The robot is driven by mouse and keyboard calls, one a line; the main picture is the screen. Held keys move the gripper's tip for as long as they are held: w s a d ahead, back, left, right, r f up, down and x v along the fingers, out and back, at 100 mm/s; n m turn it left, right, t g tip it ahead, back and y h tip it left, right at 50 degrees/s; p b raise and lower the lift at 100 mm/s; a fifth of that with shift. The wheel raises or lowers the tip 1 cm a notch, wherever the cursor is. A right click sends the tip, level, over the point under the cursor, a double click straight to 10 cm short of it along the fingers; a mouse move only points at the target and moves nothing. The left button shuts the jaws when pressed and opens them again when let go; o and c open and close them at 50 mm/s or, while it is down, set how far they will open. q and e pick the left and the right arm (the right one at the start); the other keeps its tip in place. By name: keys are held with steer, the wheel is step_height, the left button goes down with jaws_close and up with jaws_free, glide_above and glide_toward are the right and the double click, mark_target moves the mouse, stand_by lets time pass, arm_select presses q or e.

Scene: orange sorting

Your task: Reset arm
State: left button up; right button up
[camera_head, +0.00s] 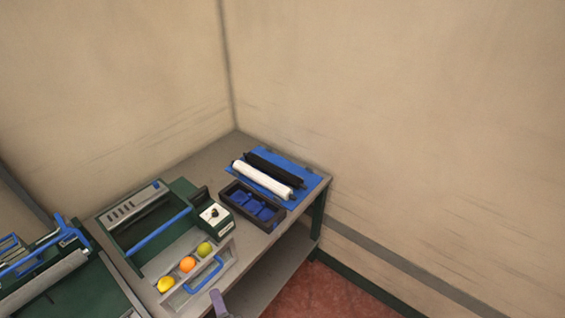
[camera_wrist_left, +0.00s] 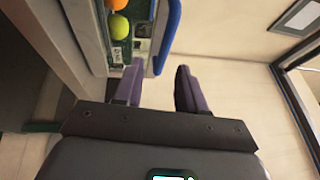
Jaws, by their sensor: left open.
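A grey tray (camera_head: 228,263) with a blue handle holds a yellow fruit (camera_head: 166,284), an orange fruit (camera_head: 187,264) and a green fruit (camera_head: 204,249) in a row. My left gripper (camera_head: 219,303) shows as a small purple piece at the bottom edge of the head view, in front of the tray and apart from the fruits. In the left wrist view its two purple fingers (camera_wrist_left: 157,86) are spread with nothing between them. The orange fruit (camera_wrist_left: 118,4) and the green fruit (camera_wrist_left: 118,26) show beyond them at the top left. My right gripper is in neither view.
The tray stands on a grey table (camera_head: 180,164) in a corner. Behind it are a green and white device (camera_head: 214,214), a dark bin (camera_head: 240,197) with blue inside, and a blue mat (camera_head: 283,175) bearing a white roll and a black roll. Open red floor (camera_head: 310,295) lies at the right.

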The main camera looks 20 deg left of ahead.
arm_select(q)
steer(key=s+d+r+n+g+h, duration=0.2)
steer(key=s+d+n+g+h, duration=0.25)
steer(key=s+h, duration=0.25)
steer(key=s+d+r+n+g+h, duration=0.3)
steer(key=s+g+h, duration=0.2)
steer(key=s+h, duration=0.25)
step_height(320, 180, up, 21)
steer(key=p, duration=2.1)
steer(key=shift+a+f, duration=0.15)
steer(key=shift+f, duration=0.05)
